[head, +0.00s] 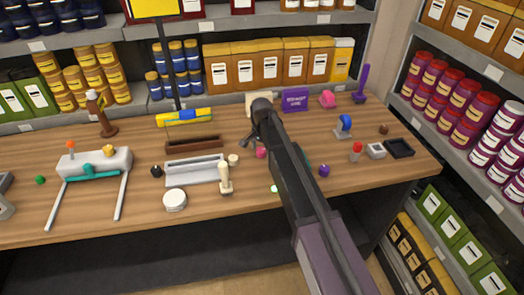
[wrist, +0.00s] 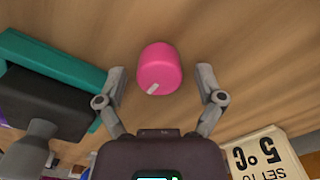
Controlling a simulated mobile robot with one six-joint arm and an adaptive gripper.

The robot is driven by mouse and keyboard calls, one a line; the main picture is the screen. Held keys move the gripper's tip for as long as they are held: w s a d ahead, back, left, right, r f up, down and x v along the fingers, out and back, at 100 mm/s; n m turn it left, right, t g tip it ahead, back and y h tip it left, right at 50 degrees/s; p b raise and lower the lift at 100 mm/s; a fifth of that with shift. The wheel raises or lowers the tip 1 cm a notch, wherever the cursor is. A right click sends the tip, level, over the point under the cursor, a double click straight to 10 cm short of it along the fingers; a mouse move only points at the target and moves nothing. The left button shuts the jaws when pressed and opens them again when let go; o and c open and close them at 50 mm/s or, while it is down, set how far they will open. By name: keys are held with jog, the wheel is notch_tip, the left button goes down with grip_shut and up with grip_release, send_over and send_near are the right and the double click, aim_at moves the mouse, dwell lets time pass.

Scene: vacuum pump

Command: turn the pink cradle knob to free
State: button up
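The pink knob (wrist: 158,65) shows in the wrist view as a round pink cap with a pale pointer mark toward its lower left edge. My gripper (wrist: 161,82) is open, with one finger on each side of the knob and a visible gap on both sides. I cannot tell how far the fingertips are above the surface. In the head view a small pink piece (head: 260,153), likely the same knob, shows just below my gripper (head: 249,143). No free marking is legible.
In the head view a grey tray (head: 194,172), a cream bottle-shaped piece (head: 225,180) and a purple sign (head: 295,100) stand nearby.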

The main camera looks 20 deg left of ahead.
jog(key=c, duration=1.1)
jog(key=shift+n, duration=0.5)
jog(key=n, duration=0.3)
jog(key=shift+n, duration=0.4)
jog(key=n, duration=1.3)
jog(key=shift+s, duration=0.1)
